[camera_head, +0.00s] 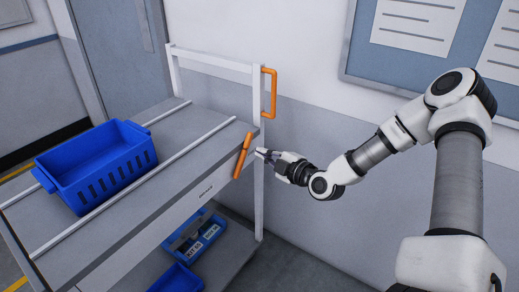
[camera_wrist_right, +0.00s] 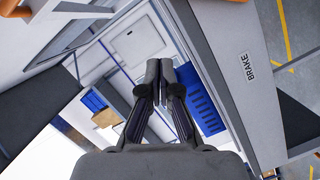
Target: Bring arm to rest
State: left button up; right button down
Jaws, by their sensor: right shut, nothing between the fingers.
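My right arm (camera_head: 376,152) reaches in from the right in the head view. My right gripper (camera_head: 265,153) is at the right end of the cart, close beside the orange lever (camera_head: 242,156). I cannot tell whether it touches the lever. In the right wrist view the fingers (camera_wrist_right: 166,70) are together and hold nothing. My left gripper is in neither view.
A grey cart (camera_head: 200,160) carries an empty-looking blue crate (camera_head: 100,165) on top and blue bins (camera_head: 196,236) below. An orange handle (camera_head: 269,93) is on its upright frame. The wrist view shows a BRAKE label (camera_wrist_right: 247,67). Floor right of the cart is clear.

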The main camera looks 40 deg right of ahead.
jog(key=shift+w+d+f, duration=0.1)
jog(key=shift+f, duration=0.05)
jog(key=s+a+f+n+g+y+p, duration=0.1)
jog(key=s+a+f+g+p, duration=0.1)
jog(key=s+a+f+g, duration=0.55)
jog(key=s+a+f+n+g+y+p, duration=0.15)
jog(key=s+a+f, duration=0.35)
jog(key=a+f, duration=0.5)
jog(key=s+f+m+g+h, duration=0.2)
jog(key=s+f+m+g, duration=0.1)
jog(key=s+m, duration=0.5)
jog(key=s+d+f+m+g+h, duration=0.1)
jog(key=s+f+m+g, duration=0.3)
jog(key=s+m, duration=0.4)
jog(key=shift+s+f+g+h, duration=0.15)
jog(key=shift+s+g+h, duration=0.15)
jog(key=shift+s+h, duration=0.55)
